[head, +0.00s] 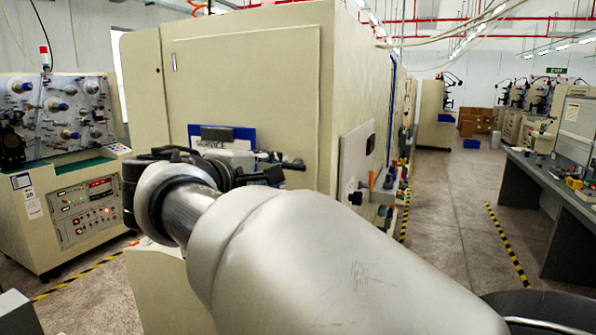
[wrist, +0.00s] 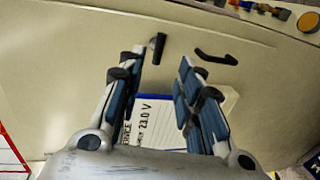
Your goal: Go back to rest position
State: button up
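My gripper (wrist: 162,80) is open in the wrist view, its two blue-padded fingers apart with nothing between the tips. It faces the beige cabinet panel. In the head view my grey arm stretches from the lower right toward the cabinet (head: 245,75), and its end hides most of the gripper. Winding spindles (head: 62,107) show on the machine at the left, apart from my arm.
A blue-edged sign (head: 248,135) with black lettering is on the cabinet front, behind the gripper. A control panel (head: 88,200) with red displays stands at the left. A grey workbench (head: 545,185) is at the right. The striped aisle floor (head: 455,210) between is clear.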

jog(key=s+d+f+m+g, duration=0.35)
jog(key=s+d+f, duration=0.35)
jog(key=d, duration=0.4)
jog(key=s+d+f+m+g, duration=0.35)
jog(key=s+d+f, duration=0.35)
jog(key=d, duration=0.4)
jog(key=s+f+m+g+y, duration=0.1)
jog(key=s+f+m+y, duration=0.1)
jog(key=s+f, duration=0.4)
jog(key=s+d+f+m+g+y, duration=0.1)
jog(key=s+f+m+g+y, duration=0.1)
jog(key=s+f, duration=0.5)
jog(key=s+m+y, duration=0.1)
jog(key=s+m, duration=0.1)
jog(key=s, duration=0.4)
jog(key=shift+m, duration=0.4)
jog(key=shift+d, duration=0.1)
jog(key=shift+c, duration=0.5)
